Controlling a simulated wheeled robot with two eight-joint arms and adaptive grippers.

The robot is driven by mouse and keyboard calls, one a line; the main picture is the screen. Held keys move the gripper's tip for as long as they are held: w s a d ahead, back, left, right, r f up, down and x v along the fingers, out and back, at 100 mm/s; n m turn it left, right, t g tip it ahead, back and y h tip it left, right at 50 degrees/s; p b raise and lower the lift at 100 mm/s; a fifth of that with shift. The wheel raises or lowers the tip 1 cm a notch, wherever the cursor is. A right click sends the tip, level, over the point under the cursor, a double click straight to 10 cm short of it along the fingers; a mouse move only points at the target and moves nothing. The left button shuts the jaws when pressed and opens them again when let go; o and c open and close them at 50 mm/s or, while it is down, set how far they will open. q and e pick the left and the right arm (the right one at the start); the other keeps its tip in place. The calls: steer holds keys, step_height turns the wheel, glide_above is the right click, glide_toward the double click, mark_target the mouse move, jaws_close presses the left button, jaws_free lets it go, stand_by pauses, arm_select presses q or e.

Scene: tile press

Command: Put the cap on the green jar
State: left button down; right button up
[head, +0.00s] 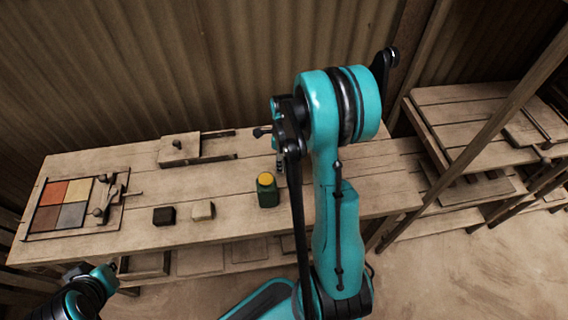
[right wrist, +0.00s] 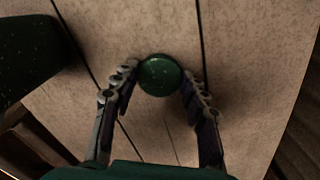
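The green jar (head: 267,194) stands upright on the workbench, with a round yellow top face. In the right wrist view, a dark green body at the upper left edge (right wrist: 28,55) looks like this jar. A round green cap (right wrist: 160,75) lies between the fingers of my right gripper (right wrist: 160,72). The fingers are apart, one on each side of the cap, with a slight gap showing. In the head view my right gripper (head: 279,145) is beyond the jar, and the cap is hidden there. My left gripper (head: 77,271) is low at the left, in front of the bench; its fingers are unclear.
A dark block (head: 164,216) and a pale block (head: 203,210) lie left of the jar. A tray of coloured tiles (head: 35,222) is at the bench's left end. A wooden fixture (head: 180,149) stands at the back. A slatted wooden rack (head: 470,110) is at the right.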

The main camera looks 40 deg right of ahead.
stand_by(0.3)
steer(key=shift+r+p, duration=0.3)
steer(key=shift+r, duration=0.25)
steer(key=r, duration=0.1)
steer(key=r+p, duration=0.1)
steer(key=r, duration=0.1)
steer(key=shift+s+r+p, duration=0.35)
steer(key=shift+r+p, duration=0.05)
steer(key=s+r+p, duration=0.1)
steer(key=s+r, duration=0.2)
steer(key=s, duration=0.2)
steer(key=s+a+r+p, duration=0.1)
steer(key=s+r+p, duration=0.1)
steer(key=s, duration=0.4)
steer(key=shift+r, duration=0.55)
